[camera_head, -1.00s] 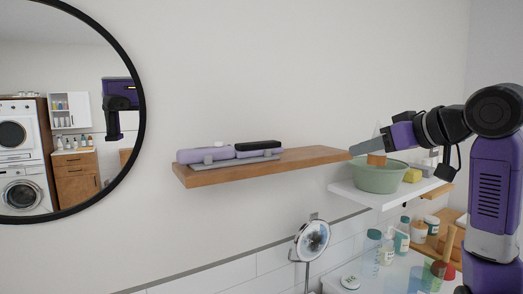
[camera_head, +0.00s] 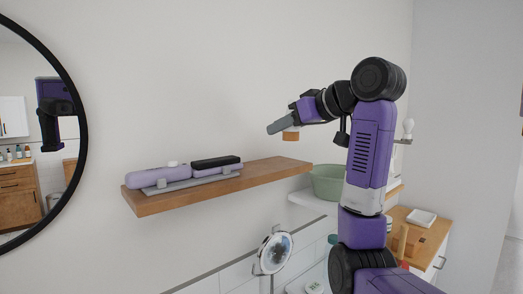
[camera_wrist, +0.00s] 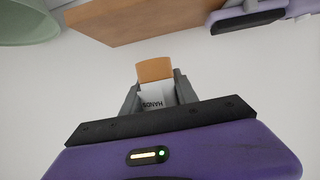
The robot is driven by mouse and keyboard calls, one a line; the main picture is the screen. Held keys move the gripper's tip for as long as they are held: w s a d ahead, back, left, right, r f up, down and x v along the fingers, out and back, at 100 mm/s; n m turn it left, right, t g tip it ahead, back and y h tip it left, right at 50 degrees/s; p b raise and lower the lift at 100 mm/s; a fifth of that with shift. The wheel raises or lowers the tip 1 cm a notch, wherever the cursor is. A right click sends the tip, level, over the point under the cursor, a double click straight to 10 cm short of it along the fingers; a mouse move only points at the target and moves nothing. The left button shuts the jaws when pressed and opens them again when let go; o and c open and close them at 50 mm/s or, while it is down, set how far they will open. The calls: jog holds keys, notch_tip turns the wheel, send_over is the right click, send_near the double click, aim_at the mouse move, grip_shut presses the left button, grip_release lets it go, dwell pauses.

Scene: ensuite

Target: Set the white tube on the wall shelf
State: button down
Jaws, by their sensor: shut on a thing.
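The white tube (camera_wrist: 154,97) has an orange cap and printed lettering. My gripper (camera_head: 278,125) is shut on it. In the head view the orange cap (camera_head: 291,135) hangs below the fingers, and the white body is mostly hidden. The wooden wall shelf (camera_head: 270,173) runs across the middle of the head view. The gripper and tube appear above its right end, apart from it. In the wrist view the shelf (camera_wrist: 140,22) shows at the top, beyond the cap.
A grey tray (camera_head: 160,190) with a lilac case (camera_head: 145,178) and a black-topped case (camera_head: 215,162) fills the shelf's left and middle. The shelf's right part is bare. A green basin (camera_head: 328,182) stands on a lower white shelf at right.

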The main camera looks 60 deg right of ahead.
jog(key=w, duration=0.2)
jog(key=w+d+p, duration=0.1)
jog(key=w, duration=0.2)
jog(key=w+d+p, duration=0.1)
jog(key=w, duration=0.1)
jog(key=shift+w+r, duration=0.15)
jog(key=shift+w, duration=0.15)
notch_tip(320, 180, down, 3)
jog(key=shift+s+r+p, duration=0.15)
jog(key=shift+p, duration=0.3)
jog(key=shift+f+p, duration=0.6)
jog(key=shift+f, duration=1.35)
jog(key=shift+f+p, duration=0.15)
jog(key=shift+p, duration=0.2)
jog(key=shift+f, duration=0.2)
jog(key=shift+f, duration=0.15)
jog(key=c, duration=0.9)
grip_release()
jog(key=shift+c, duration=0.2)
